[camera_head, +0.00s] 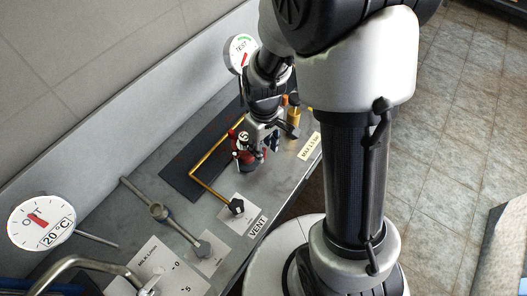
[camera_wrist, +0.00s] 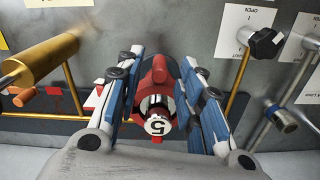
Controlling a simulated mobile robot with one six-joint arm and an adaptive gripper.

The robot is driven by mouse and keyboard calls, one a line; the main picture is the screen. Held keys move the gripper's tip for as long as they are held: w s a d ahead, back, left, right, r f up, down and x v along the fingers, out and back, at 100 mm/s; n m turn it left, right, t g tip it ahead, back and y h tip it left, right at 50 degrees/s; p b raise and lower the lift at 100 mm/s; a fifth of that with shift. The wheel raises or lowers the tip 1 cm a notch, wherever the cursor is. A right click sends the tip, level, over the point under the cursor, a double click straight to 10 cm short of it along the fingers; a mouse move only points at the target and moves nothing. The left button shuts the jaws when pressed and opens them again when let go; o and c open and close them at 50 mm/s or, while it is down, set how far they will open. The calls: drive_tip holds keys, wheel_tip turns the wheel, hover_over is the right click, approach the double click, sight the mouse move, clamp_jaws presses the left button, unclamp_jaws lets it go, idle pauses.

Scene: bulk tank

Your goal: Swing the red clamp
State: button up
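The red clamp (camera_wrist: 158,75) is in the middle of the wrist view, a rounded red part with a red knob at its top. A white disc marked 5 (camera_wrist: 158,124) sits just below it. My gripper (camera_wrist: 160,62) is around it, with one blue-padded finger on each side. The fingers look spread, with a gap beside the disc; contact near the fingertips is hard to judge. In the head view the clamp (camera_head: 250,160) is small and partly hidden by my gripper (camera_head: 262,142).
A brass cylinder (camera_wrist: 40,60) stands left of the clamp in the wrist view. A bent brass pipe (camera_head: 195,165) and a black knob (camera_head: 237,206) lie nearby on the grey panel. A TEST dial (camera_head: 238,53) stands behind, and a 20 °C dial (camera_head: 40,222) at lower left.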

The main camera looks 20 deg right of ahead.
drive_tip(key=shift+f, duration=1.35)
drive_tip(key=shift+c, duration=0.2)
clamp_jaws()
